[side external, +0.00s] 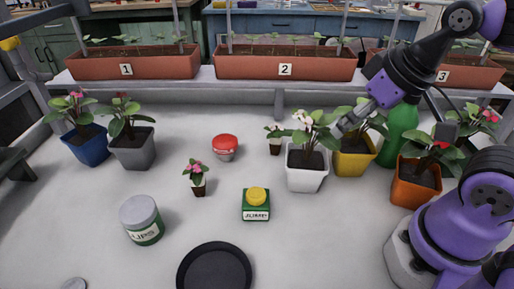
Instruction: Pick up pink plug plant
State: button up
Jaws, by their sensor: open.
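A small plant with pink flowers and green leaves in a small dark plug of soil (199,188) stands upright on the white table, left of centre. Another small plug plant with pale flowers (275,146) stands further back, beside the white pot. My gripper (345,125) is open at the upper right, by the white-flowered plant and the yellow pot. It is well to the right of the pink plug plant and apart from it. Its fingertips are small here and partly among the leaves.
White (307,180), yellow (354,165) and orange (416,190) potted plants and a green bottle (402,130) crowd the right. Blue (85,150) and grey (132,152) pots stand left. A red-lidded jar (225,148), green box (256,210), tin (142,222) and black dish (214,272) surround the plug.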

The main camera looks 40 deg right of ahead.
jog(key=shift+w, duration=0.1)
jog(key=n+g+y, duration=0.3)
jog(key=n, duration=0.7)
send_near(203, 174)
jog(key=shift+n+y, duration=0.3)
jog(key=x, duration=0.5)
jog(key=shift+f, duration=0.35)
jog(key=x, duration=0.5)
jog(key=shift+w+f, duration=0.2)
jog(key=shift+f, duration=0.15)
jog(key=c, duration=1)
